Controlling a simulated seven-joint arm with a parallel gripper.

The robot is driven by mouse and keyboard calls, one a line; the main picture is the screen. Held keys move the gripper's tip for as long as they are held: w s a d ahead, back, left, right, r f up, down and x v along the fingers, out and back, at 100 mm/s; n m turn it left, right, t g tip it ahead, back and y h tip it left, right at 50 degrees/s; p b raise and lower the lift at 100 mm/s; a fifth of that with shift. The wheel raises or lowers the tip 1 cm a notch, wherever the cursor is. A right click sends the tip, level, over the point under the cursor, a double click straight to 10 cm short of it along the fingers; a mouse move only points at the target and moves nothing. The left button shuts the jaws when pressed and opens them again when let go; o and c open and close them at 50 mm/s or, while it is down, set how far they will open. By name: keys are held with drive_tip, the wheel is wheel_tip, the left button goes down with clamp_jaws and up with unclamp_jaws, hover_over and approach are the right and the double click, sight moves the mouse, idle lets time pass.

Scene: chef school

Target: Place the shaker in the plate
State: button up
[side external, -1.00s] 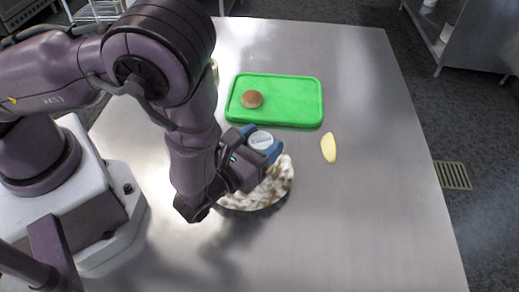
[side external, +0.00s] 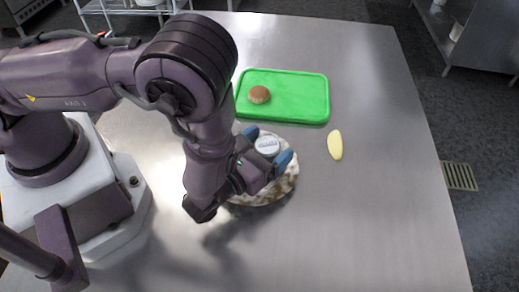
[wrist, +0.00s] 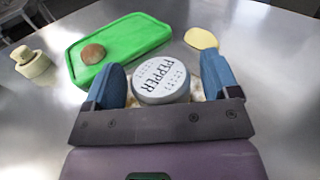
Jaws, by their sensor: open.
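The shaker (wrist: 162,80), with a grey-white lid marked PEPPER, stands between the fingers of my gripper (wrist: 165,85) in the wrist view. In the side view the shaker's lid (side external: 267,144) shows between the blue fingertips of my gripper (side external: 269,149). The fingers are open, with a gap on each side of the lid. The plate (side external: 284,188), mottled brown and white, lies under the shaker and gripper. My gripper hides part of the plate and the shaker's lower body, so I cannot see the shaker's base.
A green cutting board (side external: 300,97) with a brown bun (side external: 259,94) lies behind the plate. A pale yellow oval piece (side external: 335,145) lies to the right. A cream-coloured lidded container (wrist: 32,64) stands left in the wrist view. The table's right and front areas are clear.

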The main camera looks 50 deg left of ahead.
drive_tip(key=s, duration=0.4)
drive_tip(key=s+d, duration=0.1)
drive_tip(key=s, duration=0.3)
drive_tip(key=s+d, duration=0.1)
drive_tip(key=s, duration=0.2)
drive_tip(key=shift+s+d+r, duration=0.1)
drive_tip(key=shift+s+d, duration=0.1)
drive_tip(key=shift+s, duration=0.2)
drive_tip(key=w+a+r+n+g+y, duration=0.2)
drive_tip(key=a+r+n+g+y, duration=0.8)
drive_tip(key=a+r+n+g, duration=0.75)
drive_tip(key=s+r+n+t+h, duration=0.2)
drive_tip(key=r+n+h, duration=0.3)
drive_tip(key=n, duration=0.3)
drive_tip(key=s+d+r+n+t+h, duration=0.1)
drive_tip(key=s+r+n+t+h, duration=0.1)
drive_tip(key=r+n+h, duration=0.4)
drive_tip(key=shift+s+n+t+h, duration=0.25)
drive_tip(key=shift+n+t+h, duration=0.5)
drive_tip(key=shift+n+h, duration=0.45)
